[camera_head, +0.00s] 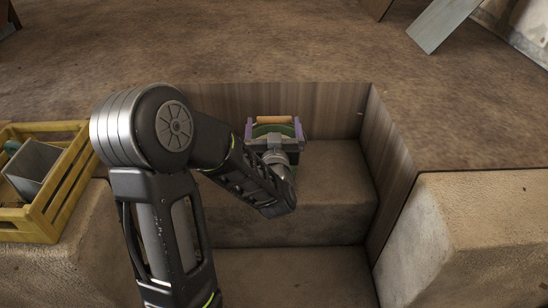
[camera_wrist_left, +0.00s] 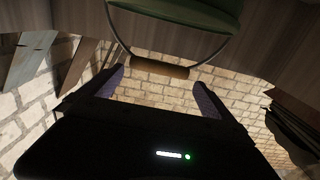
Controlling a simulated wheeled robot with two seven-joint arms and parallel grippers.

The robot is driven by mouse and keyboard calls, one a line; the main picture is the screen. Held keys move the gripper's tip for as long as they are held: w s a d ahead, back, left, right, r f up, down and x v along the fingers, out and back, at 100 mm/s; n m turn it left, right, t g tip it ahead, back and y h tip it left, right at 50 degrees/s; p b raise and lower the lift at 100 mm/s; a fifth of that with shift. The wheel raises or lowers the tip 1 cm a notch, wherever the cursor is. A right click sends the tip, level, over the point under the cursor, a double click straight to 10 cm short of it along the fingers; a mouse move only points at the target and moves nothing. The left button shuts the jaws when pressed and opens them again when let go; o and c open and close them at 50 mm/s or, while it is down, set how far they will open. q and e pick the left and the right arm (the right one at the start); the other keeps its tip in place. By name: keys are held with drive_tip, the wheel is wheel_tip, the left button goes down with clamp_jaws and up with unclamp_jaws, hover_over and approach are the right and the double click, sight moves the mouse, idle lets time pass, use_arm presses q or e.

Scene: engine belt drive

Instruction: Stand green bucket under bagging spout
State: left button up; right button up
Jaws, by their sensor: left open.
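The green bucket (camera_head: 272,131) is in the recess, mostly hidden behind my left gripper. In the left wrist view its green body (camera_wrist_left: 180,14) is at the top edge, with a thin wire bail and a brown wooden grip (camera_wrist_left: 160,68). My left gripper (camera_head: 274,121) is open, its purple-lined fingers on either side of the wooden grip; it also shows in the left wrist view (camera_wrist_left: 158,76). I cannot tell whether a finger touches the grip. I cannot make out a bagging spout. My right gripper is not in view.
A yellow slatted crate (camera_head: 52,205) holding a grey metal box (camera_head: 32,165) stands at the left. The recess has wooden side walls (camera_head: 385,170) and a stone step (camera_head: 335,190). A stone block (camera_head: 480,235) is at the right. A grey board (camera_head: 440,22) lies at the upper right.

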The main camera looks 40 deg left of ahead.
sight(274, 120)
use_arm(q)
drive_tip(key=shift+x, duration=1.3)
drive_tip(key=shift+w+a+f+b, duration=0.25)
drive_tip(key=shift+w+a+b, duration=0.05)
drive_tip(key=shift+w+b, duration=0.15)
drive_tip(key=x, duration=0.4)
drive_tip(key=shift+f+b, duration=0.1)
drive_tip(key=shift+b, duration=0.3)
